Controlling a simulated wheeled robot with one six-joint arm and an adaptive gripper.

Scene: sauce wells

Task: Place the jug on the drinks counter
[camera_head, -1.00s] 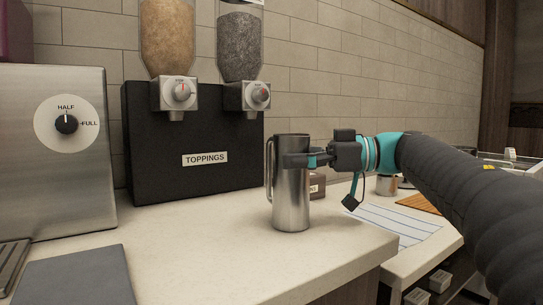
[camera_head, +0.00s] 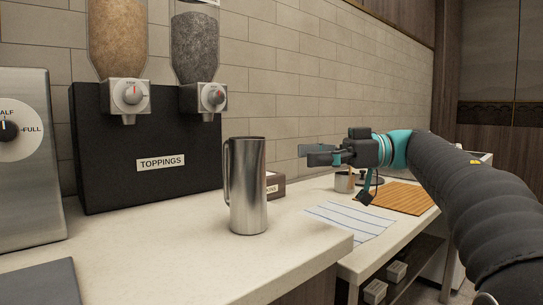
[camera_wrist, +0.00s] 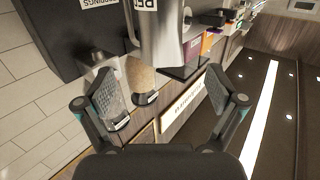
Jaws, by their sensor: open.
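The jug (camera_head: 248,190) is a tall brushed-steel vessel with its handle on the left. It stands upright on the pale counter (camera_head: 170,250), near the right end, in front of the toppings dispenser. My gripper (camera_head: 318,154) is open and empty, in the air to the right of the jug, level with its upper part and clear of it. In the wrist view my gripper's two fingers (camera_wrist: 160,85) are spread wide with nothing held between them.
The black toppings dispenser (camera_head: 120,140) stands behind the jug, and a steel machine (camera_head: 35,190) with a dial is at left. A small labelled box (camera_head: 275,184) is behind the jug. On a lower surface at right lie a striped cloth (camera_head: 340,218) and a wooden board (camera_head: 403,197).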

